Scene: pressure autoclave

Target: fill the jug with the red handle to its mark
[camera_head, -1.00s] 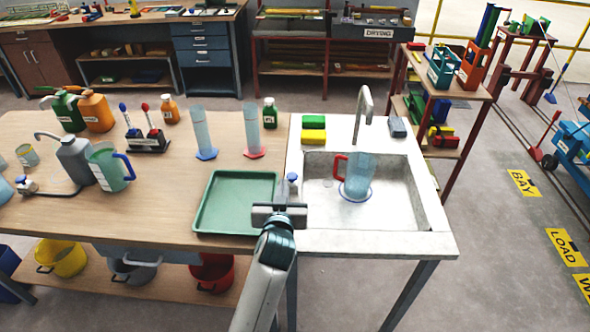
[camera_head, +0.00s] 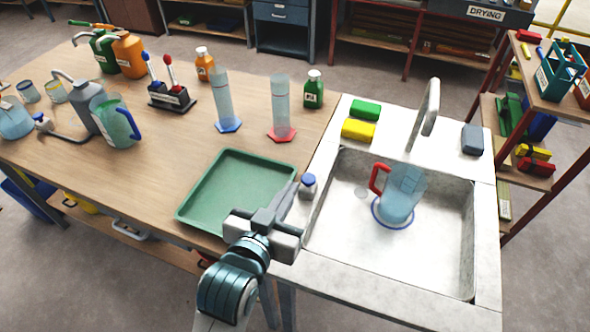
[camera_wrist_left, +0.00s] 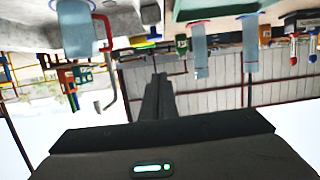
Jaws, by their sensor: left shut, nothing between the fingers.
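The clear jug with the red handle (camera_head: 403,192) stands upright in the sink basin, on a blue ring, below the tap spout (camera_head: 428,112). Its handle faces left. I cannot make out a mark or a water level, and no stream shows. A blue-topped tap knob (camera_head: 308,185) stands on the sink's left rim. My left gripper (camera_head: 291,192) is shut and empty, its tips just left of the knob; I cannot tell if they touch. In the left wrist view the picture is upside down, with the shut fingers (camera_wrist_left: 159,82) in the middle and the jug (camera_wrist_left: 76,30) at upper left.
A green tray (camera_head: 240,192) lies left of the gripper. Two tall cylinders (camera_head: 225,105), a green bottle (camera_head: 313,90) and a blue-handled jug (camera_head: 115,122) stand on the bench. Yellow (camera_head: 358,129) and green (camera_head: 366,109) sponges lie behind the sink. The basin around the jug is clear.

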